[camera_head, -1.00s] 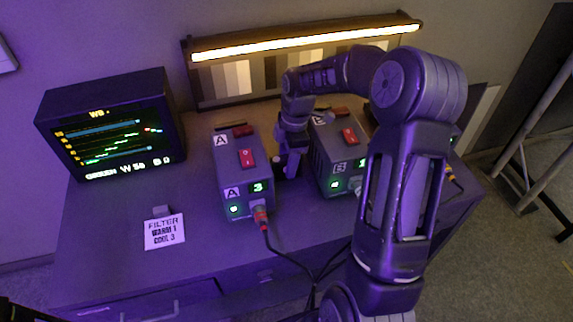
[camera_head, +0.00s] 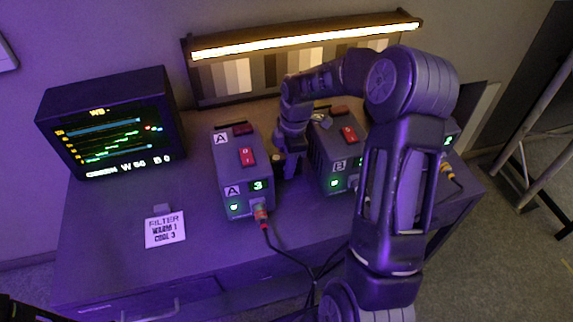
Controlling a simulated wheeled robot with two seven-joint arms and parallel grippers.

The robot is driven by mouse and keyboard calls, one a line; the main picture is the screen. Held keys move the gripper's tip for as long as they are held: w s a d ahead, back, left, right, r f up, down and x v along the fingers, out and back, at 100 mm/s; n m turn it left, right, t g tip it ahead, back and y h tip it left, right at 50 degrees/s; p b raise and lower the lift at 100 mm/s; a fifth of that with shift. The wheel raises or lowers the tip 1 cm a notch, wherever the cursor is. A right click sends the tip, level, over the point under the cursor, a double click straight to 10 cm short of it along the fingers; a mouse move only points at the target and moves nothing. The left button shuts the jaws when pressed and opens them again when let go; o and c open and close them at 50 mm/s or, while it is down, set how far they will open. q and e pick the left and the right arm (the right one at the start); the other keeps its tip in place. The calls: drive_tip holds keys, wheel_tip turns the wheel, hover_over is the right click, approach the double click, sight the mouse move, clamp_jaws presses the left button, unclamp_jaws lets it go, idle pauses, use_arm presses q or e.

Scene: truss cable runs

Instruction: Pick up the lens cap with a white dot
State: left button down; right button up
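My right arm reaches over the bench from the lower right, and its gripper (camera_head: 287,166) points down into the gap between box A (camera_head: 229,163) and box B (camera_head: 331,160). The fingertips are small and dark there, so I cannot tell whether they are open or shut. A small dark shape (camera_head: 277,170) shows beside the fingers, low in the gap. I cannot make out whether it is a lens cap, and no white dot is clear on it. My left gripper is not in view; only a dark piece shows at the lower left corner.
A monitor (camera_head: 110,128) stands at the back left, with a filter sign (camera_head: 165,230) in front. A lit lamp bar (camera_head: 305,38) runs above a grey-step chart (camera_head: 231,78). Cables (camera_head: 285,257) hang from the boxes over the front edge.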

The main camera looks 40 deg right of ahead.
clamp_jaws()
drive_tip(key=shift+r, duration=0.15)
idle(0.4)
wheel_tip(320, 180, up, 10)
drive_tip(key=shift+f+b, duration=0.1)
drive_tip(key=shift+b, duration=0.6)
idle(0.4)
